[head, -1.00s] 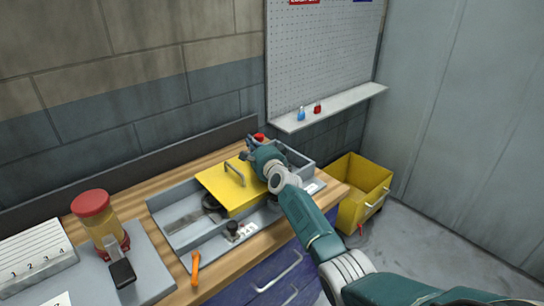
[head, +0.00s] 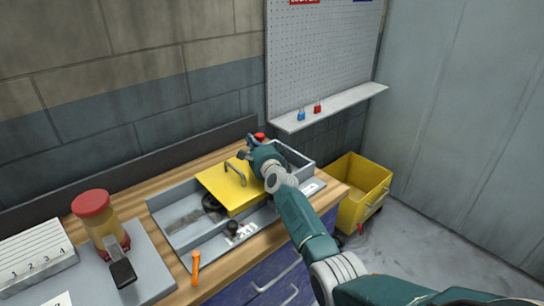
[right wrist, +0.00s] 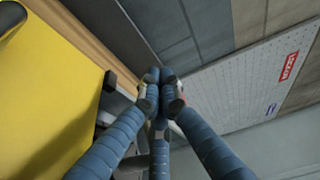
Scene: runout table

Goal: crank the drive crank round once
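My right gripper (head: 250,152) is over the back right of the grey metal tray (head: 163,217), at the rear edge of the yellow cover (head: 228,190). In the right wrist view its fingers (right wrist: 160,92) are drawn together, with the tips close to each other. I cannot make out anything held between them. A small black knob (head: 231,227) stands at the tray's front edge, away from the gripper. A dark round part (head: 210,203) shows partly under the cover. I cannot tell which part is the drive crank. My left gripper is not in view.
A red cap (head: 259,137) shows just behind the right gripper. A yellow bin (head: 360,190) stands right of the bench. A shelf (head: 330,106) holds two small padlocks.

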